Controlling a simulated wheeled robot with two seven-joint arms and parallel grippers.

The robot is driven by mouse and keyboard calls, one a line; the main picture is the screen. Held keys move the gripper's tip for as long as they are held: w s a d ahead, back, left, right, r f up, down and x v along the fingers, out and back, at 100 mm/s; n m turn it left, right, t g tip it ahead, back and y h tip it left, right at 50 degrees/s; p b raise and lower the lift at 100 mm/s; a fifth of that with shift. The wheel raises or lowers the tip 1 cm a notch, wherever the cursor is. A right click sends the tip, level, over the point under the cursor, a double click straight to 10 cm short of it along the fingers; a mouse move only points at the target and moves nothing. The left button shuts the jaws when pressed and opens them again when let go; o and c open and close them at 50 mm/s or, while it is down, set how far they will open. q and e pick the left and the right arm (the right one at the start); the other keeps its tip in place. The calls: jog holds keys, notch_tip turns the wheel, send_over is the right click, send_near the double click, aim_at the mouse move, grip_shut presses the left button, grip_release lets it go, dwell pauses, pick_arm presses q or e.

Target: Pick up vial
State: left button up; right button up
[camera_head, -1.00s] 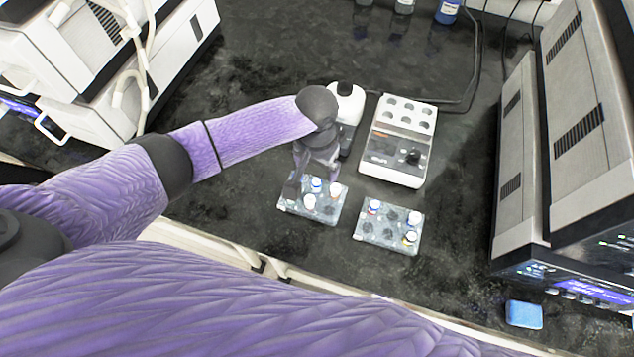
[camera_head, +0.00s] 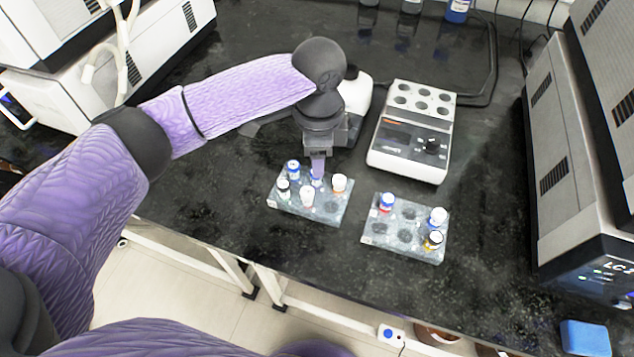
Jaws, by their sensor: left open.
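The left vial rack (camera_head: 301,211) is a grey block holding several capped vials. They include a blue-capped vial (camera_head: 293,167), a dark-ringed white one (camera_head: 283,186), a white-capped one (camera_head: 307,197) and an orange-and-white one (camera_head: 340,183). My left gripper (camera_head: 318,170) points down over the back middle of this rack. It is open, with its fingers at a vial with a bluish-white cap (camera_head: 317,182), which they partly hide. I cannot tell whether they touch it. My right gripper is not in view.
A second rack (camera_head: 384,241) to the right holds a blue-and-red vial (camera_head: 387,202), a blue-and-white vial (camera_head: 437,216) and a yellow-and-black one (camera_head: 433,238). A white heating block device (camera_head: 405,163) stands behind the racks. A blue block (camera_head: 585,339) lies at front right.

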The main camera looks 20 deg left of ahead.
pick_arm(q)
notch_tip(320, 180, down, 4)
jog(key=shift+s+a+r+b, duration=0.1)
jog(key=shift+s+a+b, duration=0.05)
jog(key=shift+b, duration=0.6)
jog(key=shift+r, duration=0.2)
grip_shut()
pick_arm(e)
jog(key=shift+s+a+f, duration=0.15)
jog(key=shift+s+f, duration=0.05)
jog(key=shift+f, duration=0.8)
pick_arm(q)
jog(key=shift+r, duration=0.15)
notch_tip(320, 180, up, 10)
jog(key=p, duration=0.5)
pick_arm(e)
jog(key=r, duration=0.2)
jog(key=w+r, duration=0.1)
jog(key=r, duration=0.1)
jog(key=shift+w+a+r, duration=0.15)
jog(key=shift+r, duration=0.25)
